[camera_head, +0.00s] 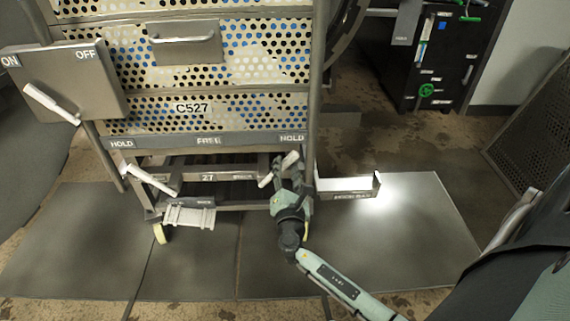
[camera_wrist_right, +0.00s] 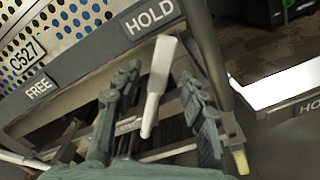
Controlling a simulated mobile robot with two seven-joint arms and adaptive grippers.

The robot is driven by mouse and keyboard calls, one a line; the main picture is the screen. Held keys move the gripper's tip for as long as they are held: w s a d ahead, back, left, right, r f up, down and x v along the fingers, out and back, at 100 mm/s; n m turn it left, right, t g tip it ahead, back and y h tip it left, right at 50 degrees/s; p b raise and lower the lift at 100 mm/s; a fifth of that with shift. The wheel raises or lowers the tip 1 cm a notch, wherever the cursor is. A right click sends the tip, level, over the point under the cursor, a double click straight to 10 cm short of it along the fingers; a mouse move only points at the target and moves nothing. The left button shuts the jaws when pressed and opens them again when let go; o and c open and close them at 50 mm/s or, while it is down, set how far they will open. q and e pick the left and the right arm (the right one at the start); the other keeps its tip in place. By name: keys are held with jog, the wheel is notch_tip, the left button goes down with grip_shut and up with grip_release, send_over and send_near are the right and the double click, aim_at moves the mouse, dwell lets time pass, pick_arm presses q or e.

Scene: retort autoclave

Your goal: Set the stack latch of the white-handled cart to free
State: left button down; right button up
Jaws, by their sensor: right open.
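The cart (camera_head: 200,75) marked C527 has perforated panels and stands at the upper left and centre. A grey strip (camera_head: 245,141) below its basket reads HOLD, FREE, HOLD; it also shows in the right wrist view (camera_wrist_right: 85,65). A white lever handle (camera_head: 290,160) sits under the right HOLD label, and in the right wrist view the white handle (camera_wrist_right: 158,85) points up at HOLD. My right gripper (camera_head: 287,180) is open at this handle, its fingers (camera_wrist_right: 158,92) on either side of it. Contact cannot be told. My left gripper is not in view.
A second white lever (camera_head: 148,180) is under the left HOLD label. An ON/OFF box (camera_head: 85,80) with a white handle hangs at the cart's left. A low bracket (camera_head: 350,188) stands right of my gripper. The grey floor mat (camera_head: 420,230) is clear at the right.

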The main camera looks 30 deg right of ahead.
jog(key=shift+x, duration=1.4)
grip_shut()
